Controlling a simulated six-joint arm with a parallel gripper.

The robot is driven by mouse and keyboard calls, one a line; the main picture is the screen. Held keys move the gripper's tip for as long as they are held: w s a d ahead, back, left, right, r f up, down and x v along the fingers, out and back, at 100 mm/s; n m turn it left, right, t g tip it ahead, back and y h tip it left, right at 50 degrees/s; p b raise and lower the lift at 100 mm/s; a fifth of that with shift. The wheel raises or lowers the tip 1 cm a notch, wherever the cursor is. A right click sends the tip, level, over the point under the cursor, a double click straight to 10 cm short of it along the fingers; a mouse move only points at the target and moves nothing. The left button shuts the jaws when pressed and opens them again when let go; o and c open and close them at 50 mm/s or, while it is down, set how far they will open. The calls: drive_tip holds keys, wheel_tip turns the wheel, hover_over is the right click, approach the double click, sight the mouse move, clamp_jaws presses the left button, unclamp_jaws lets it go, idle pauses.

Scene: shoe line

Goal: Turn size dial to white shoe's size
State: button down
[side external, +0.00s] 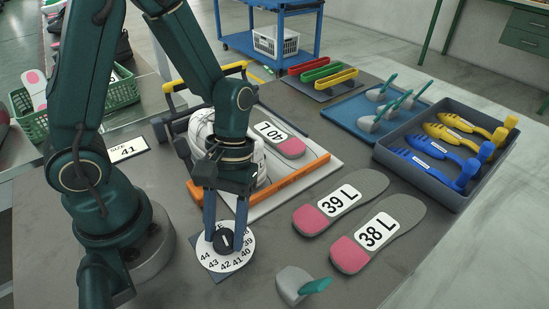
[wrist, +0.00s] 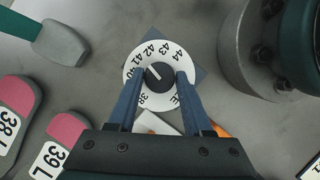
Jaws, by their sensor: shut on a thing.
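The size dial is a white disc (side external: 238,262) with printed sizes on a dark base; it also shows in the wrist view (wrist: 160,103). Its black knob (wrist: 163,84) has a white pointer line, directed at upper left in the wrist view, about toward 41. My gripper (side external: 224,237) points down with its blue fingers on both sides of the knob, shut on it, also in the wrist view (wrist: 160,76). The white shoe (side external: 203,124) stands behind my gripper, largely hidden by my arm. A card (side external: 128,149) reading SIZE 41 lies left of it.
An orange bar (side external: 290,185) edges the shoe's tray, where a 40 L insole (side external: 291,148) lies. Insoles 39 L (side external: 312,217) and 38 L (side external: 350,256) lie right of the dial. A teal-handled tool (side external: 294,284) is at front. A grey tray (side external: 440,183) holds blue and yellow tools.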

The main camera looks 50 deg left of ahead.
drive_tip(key=shift+a+n+t+h, duration=0.1)
drive_tip(key=shift+n+t+h, duration=0.25)
drive_tip(key=shift+n, duration=1.25)
drive_tip(key=shift+c, duration=1.6)
unclamp_jaws()
drive_tip(key=shift+r, duration=0.1)
drive_tip(key=shift+v, duration=2.5)
